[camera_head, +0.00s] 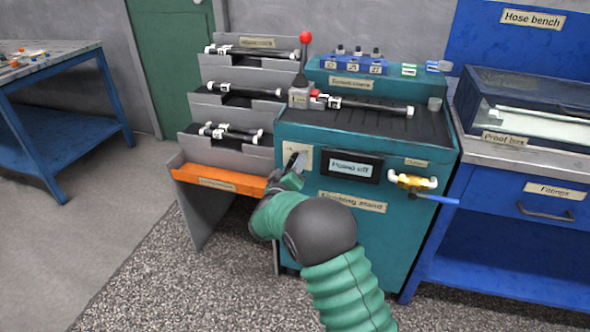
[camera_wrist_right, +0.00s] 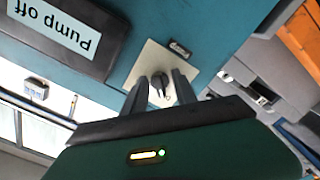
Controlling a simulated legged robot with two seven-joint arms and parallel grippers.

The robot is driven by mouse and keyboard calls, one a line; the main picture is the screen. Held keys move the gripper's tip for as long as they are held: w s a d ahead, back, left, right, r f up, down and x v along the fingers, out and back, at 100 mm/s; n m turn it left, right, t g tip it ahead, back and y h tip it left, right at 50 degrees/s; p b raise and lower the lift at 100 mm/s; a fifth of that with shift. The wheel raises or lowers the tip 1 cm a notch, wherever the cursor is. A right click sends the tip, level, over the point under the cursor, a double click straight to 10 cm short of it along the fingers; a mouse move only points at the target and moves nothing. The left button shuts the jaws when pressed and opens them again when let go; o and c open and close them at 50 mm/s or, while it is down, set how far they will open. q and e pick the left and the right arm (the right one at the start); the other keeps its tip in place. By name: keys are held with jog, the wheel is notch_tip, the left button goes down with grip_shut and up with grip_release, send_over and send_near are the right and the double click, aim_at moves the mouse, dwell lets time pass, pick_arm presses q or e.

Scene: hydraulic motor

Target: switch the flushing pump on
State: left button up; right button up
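The teal flushing stand (camera_head: 395,240) stands at the centre of the head view. Its display (camera_head: 350,169) reads "Pump off"; the same display (camera_wrist_right: 58,28) shows upside down in the right wrist view. Left of it is a pale switch plate (camera_head: 304,148). In the right wrist view, a small dark rotary knob (camera_wrist_right: 159,85) sits on that plate (camera_wrist_right: 150,58). My right gripper (camera_head: 294,164) is at the plate. In the wrist view its two fingers (camera_wrist_right: 161,88) are apart, one either side of the knob; I cannot tell whether they touch it. My left gripper is not in view.
A red-knobbed lever (camera_head: 305,40) rises at the stand's back left. A yellow fitting with a blue handle (camera_head: 413,182) juts from the front right. A grey stepped rack with an orange tray (camera_head: 222,180) adjoins on the left, a blue hose bench (camera_head: 505,240) on the right.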

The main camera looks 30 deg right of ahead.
jog(key=shift+w+a+r, duration=0.1)
jog(key=shift+r, duration=0.05)
grip_shut()
dwell(0.4)
jog(key=m, duration=0.9)
jog(key=m+p, duration=0.1)
jog(key=m, duration=0.7)
jog(key=shift+a+f+m, duration=0.15)
jog(key=shift+f+m, duration=0.05)
jog(key=shift+m, duration=0.2)
